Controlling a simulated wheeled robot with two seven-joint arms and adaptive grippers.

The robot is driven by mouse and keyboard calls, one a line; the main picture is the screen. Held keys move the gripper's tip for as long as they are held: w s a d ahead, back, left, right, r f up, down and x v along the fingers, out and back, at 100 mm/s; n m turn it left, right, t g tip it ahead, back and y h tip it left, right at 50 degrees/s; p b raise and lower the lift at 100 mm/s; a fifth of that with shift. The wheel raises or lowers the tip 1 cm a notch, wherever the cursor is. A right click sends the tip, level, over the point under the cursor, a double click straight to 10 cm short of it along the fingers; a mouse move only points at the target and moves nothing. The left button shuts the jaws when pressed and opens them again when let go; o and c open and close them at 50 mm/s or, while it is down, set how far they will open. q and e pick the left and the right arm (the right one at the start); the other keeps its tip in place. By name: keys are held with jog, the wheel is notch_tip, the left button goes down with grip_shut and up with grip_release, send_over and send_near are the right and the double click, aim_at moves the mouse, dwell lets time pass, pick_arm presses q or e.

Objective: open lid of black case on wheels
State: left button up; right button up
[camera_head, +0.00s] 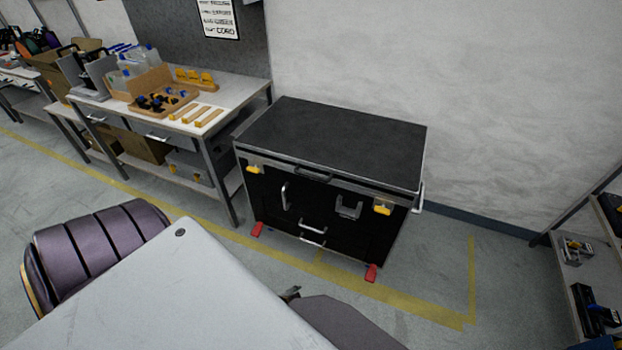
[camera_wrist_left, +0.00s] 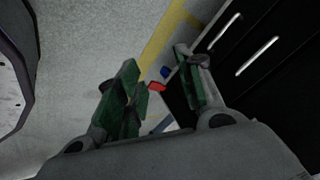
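The black case on wheels (camera_head: 330,135) stands against the wall in the head view, its flat lid shut. Its front has a dark lid handle (camera_head: 313,174), yellow latches (camera_head: 382,209) at both sides, metal handles and red pieces at the wheels. In the left wrist view, the black case front (camera_wrist_left: 270,75) with silver handles fills the upper right. My left gripper (camera_wrist_left: 157,80) has its green-padded fingers apart with nothing held between them. In the head view only a small dark bit of it (camera_head: 291,293) shows, low in front of the case. My right gripper is out of view.
A workbench (camera_head: 245,90) with trays and yellow parts stands left of the case. A shelf (camera_head: 580,255) with equipment is at the right edge. Yellow floor tape (camera_head: 420,303) runs in front of the case, where the grey floor is clear.

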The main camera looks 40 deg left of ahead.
pick_arm(q)
jog(key=w+a+r+m+t+y+b, duration=0.1)
jog(key=w+a+r+m+t+b, duration=0.25)
jog(key=w+b, duration=0.5)
jog(key=m+t+y+b, duration=0.3)
jog(key=m+t+b, duration=0.45)
jog(key=b, duration=1.35)
send_near(311, 176)
jog(key=shift+n+t, duration=0.7)
jog(key=shift+t, duration=0.1)
jog(key=shift+s+d+f, duration=0.1)
jog(key=shift+s+f, duration=0.6)
jog(key=shift+s+d+f, duration=0.15)
jog(key=shift+s+f, duration=0.55)
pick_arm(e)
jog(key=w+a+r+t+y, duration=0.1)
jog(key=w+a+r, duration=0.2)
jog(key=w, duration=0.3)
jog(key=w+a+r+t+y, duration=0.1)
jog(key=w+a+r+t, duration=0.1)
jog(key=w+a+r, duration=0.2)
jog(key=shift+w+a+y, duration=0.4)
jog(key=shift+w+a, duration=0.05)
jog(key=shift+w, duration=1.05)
pick_arm(q)
jog(key=shift+w, duration=0.1)
